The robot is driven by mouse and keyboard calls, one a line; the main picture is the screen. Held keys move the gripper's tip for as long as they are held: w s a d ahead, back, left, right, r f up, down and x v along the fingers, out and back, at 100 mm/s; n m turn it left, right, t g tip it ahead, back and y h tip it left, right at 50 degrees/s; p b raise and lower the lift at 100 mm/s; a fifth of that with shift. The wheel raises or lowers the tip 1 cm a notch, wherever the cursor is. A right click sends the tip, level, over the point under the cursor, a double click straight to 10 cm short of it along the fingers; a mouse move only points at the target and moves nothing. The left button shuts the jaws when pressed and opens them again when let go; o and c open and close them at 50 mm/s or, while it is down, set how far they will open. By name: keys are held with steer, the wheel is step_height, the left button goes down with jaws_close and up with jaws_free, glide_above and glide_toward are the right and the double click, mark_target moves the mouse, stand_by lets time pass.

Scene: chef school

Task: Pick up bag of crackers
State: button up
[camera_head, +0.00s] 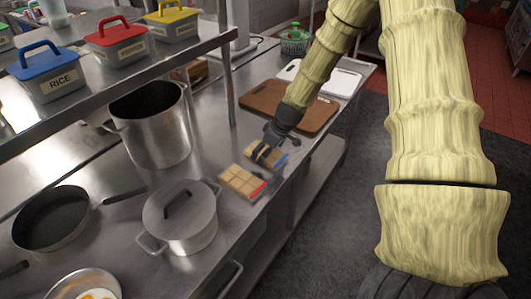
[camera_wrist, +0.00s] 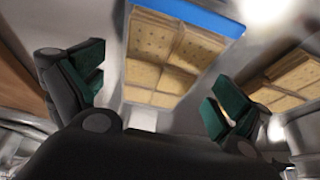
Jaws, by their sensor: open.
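A bag of crackers with a blue end (camera_wrist: 172,55) lies flat on the steel counter. In the head view this blue-ended bag (camera_head: 279,161) is partly hidden by my gripper (camera_head: 267,151). In the wrist view the open fingers of my gripper (camera_wrist: 155,88) stand on either side of the bag, with nothing held. I cannot tell how far above the counter the fingertips are. A second bag of crackers with a red end (camera_head: 241,182) lies just nearer on the counter. It shows at the right of the wrist view (camera_wrist: 290,78), beyond the right finger.
A brown cutting board (camera_head: 262,98) lies behind my gripper, with a white board (camera_head: 338,82) past it. A lidded pot (camera_head: 182,225), a tall pot (camera_head: 152,135) and a frying pan (camera_head: 50,218) stand to the left. A shelf (camera_head: 120,75) overhangs the counter's left side.

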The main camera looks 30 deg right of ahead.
steer(key=shift+w+f, duration=0.15)
steer(key=shift+f, duration=0.15)
steer(key=shift+c, duration=0.4)
steer(key=c, duration=1)
steer(key=shift+r, duration=0.15)
